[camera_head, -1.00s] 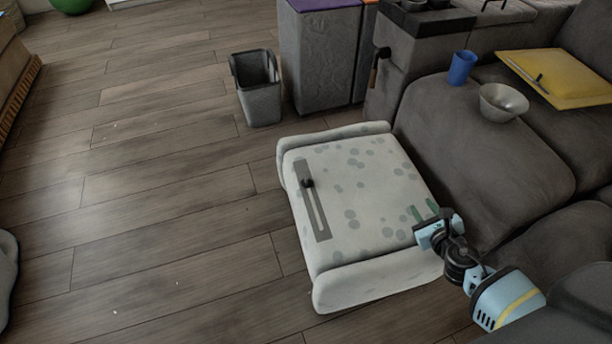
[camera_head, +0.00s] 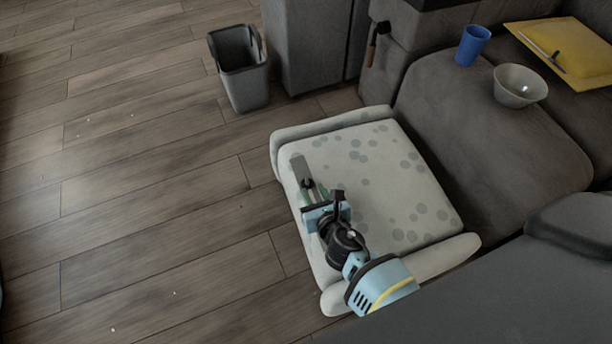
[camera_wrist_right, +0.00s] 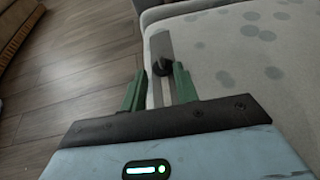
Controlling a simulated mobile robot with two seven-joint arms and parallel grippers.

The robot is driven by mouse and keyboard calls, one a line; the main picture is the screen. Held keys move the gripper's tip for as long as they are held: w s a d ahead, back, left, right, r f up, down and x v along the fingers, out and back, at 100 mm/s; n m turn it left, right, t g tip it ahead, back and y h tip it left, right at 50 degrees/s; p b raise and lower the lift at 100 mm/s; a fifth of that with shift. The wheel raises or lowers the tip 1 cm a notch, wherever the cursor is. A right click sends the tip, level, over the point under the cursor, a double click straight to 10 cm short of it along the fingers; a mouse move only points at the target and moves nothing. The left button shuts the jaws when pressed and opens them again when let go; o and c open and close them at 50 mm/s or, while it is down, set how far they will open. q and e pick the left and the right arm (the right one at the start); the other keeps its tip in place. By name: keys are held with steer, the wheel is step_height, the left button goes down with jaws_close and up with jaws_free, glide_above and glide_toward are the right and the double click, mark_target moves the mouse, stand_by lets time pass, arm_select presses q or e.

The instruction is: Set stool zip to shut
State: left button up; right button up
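The stool (camera_head: 385,165) is pale with grey-green spots and raised rolled ends. Its zip is a grey strip (camera_head: 298,165) along the left part of the top, with a dark knob (camera_head: 307,184) near the far end. My right gripper (camera_head: 312,190) is over the strip, close to the knob. In the right wrist view the knob (camera_wrist_right: 162,67) lies just beyond and between the green fingers of my right gripper (camera_wrist_right: 159,75), which are apart. Whether they touch it I cannot tell. The near part of the strip is hidden by my gripper. My left gripper is not in view.
A grey bin (camera_head: 240,70) stands on the floor behind the stool. The wooden floor (camera_head: 140,170) at left is clear.

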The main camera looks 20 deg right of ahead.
mark_target(308, 182)
steer(key=b+x, duration=0.2)
steer(key=x, duration=0.4)
steer(key=shift+f, duration=0.2)
steer(key=shift+w+f+b, duration=0.1)
steer(key=shift+w+b, duration=0.25)
steer(key=shift+w, duration=0.1)
jaws_close()
